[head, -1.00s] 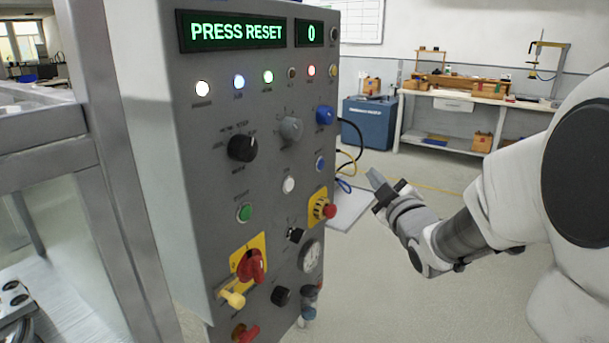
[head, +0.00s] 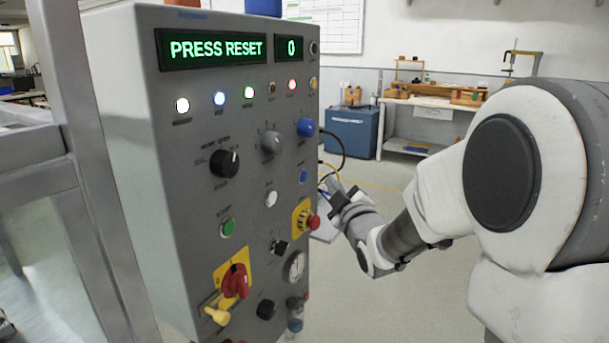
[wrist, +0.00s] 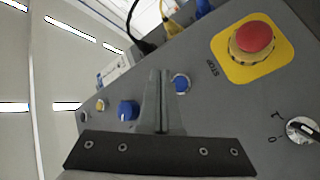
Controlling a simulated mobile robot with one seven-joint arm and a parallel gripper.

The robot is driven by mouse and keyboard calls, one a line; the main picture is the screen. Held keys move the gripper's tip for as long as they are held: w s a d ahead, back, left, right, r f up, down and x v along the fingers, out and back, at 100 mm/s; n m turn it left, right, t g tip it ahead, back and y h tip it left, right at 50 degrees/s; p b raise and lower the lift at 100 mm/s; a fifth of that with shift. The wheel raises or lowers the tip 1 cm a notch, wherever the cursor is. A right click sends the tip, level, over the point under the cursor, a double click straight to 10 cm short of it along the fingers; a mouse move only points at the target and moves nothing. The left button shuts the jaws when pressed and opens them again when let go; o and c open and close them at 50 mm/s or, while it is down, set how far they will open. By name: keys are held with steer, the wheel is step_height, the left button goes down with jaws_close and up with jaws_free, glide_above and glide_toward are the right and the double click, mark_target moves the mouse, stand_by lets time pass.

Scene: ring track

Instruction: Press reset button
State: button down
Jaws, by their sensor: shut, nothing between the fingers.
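The grey control panel (head: 200,150) stands upright, with a green display (head: 215,48) reading "PRESS RESET" and another (head: 291,47) reading "0". A small blue push button (head: 303,175) sits on its right side, below a blue knob (head: 306,127); the label by it is too small to read. In the wrist view the blue button (wrist: 181,84) is just right of my gripper's fingers (wrist: 160,100), and the blue knob (wrist: 128,110) is to their left. My gripper (head: 333,186) is shut and empty, beside the panel's right edge; any contact cannot be told.
A red stop button (head: 313,222) on a yellow plate is below the blue button; it also shows in the wrist view (wrist: 252,38). A white button (head: 271,198), green button (head: 228,227) and red rotary switch (head: 235,281) share the panel. Cables (head: 338,150) hang behind it.

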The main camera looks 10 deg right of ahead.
mark_target(307, 173)
steer(key=shift+w+a+b, duration=0.4)
steer(key=shift+w+a, duration=0.15)
steer(key=shift+a, duration=0.2)
steer(key=shift+w+a+b, duration=0.35)
steer(key=shift+w+a, duration=0.15)
steer(key=shift+a, duration=0.2)
steer(key=shift+a+f, duration=0.1)
stand_by(0.9)
steer(key=shift+w+a+b, duration=0.1)
steer(key=shift+b, duration=0.25)
steer(key=shift+w+a, duration=0.15)
steer(key=shift+w+a+b, duration=0.25)
steer(key=shift+a+b, duration=0.1)
steer(key=shift+b, duration=0.2)
stand_by(0.6)
steer(key=shift+s+d+b, duration=0.35)
steer(key=shift+s+d, duration=0.2)
steer(key=shift+d, duration=0.15)
